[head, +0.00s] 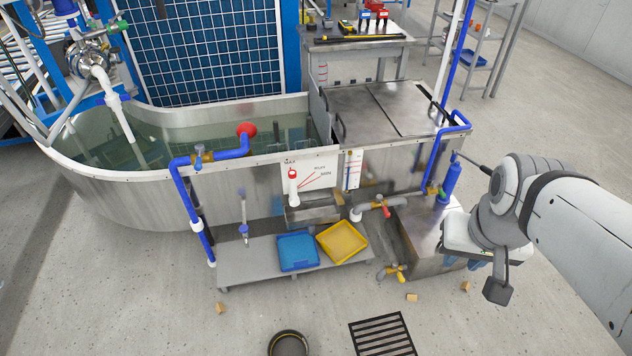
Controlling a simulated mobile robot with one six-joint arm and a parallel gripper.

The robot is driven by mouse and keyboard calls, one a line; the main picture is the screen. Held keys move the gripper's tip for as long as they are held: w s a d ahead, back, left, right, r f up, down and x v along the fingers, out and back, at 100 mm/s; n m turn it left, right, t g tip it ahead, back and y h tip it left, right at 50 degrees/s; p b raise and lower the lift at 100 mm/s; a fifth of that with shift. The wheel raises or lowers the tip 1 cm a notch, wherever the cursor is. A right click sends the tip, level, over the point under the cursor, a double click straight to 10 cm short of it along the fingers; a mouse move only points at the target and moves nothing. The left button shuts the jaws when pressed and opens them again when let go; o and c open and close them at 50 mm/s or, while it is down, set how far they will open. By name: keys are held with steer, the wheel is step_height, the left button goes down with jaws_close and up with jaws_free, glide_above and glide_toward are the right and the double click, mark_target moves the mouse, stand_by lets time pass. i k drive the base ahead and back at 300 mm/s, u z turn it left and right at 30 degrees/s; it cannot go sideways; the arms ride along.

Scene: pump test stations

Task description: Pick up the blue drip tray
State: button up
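The blue drip tray (298,251) lies on a low grey bench (250,264) in front of the metal water tank. It looks empty, and its left, front and right sides are clear of the tank. A yellow tray (342,241) lies close to its right, slightly turned. My gripper (478,263) hangs at the right of the head view, beside a metal box and well away from the blue tray. Its fingers are mostly hidden by the wrist, so I cannot see whether they are open.
The water tank (130,200) stands behind the bench, with blue pipes (183,200) and a red-handled valve (386,210) nearby. A floor grate (382,334), a black round pan (288,344) and small tan blocks (411,297) lie in front. Another blue tray (471,58) sits on a rear shelf.

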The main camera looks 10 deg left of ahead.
mark_target(296, 250)
steer(key=k, duration=0.5)
steer(key=z, duration=2.15)
steer(key=i, duration=1)
steer(key=u, duration=3.6)
steer(key=i, duration=0.95)
steer(key=z, duration=0.15)
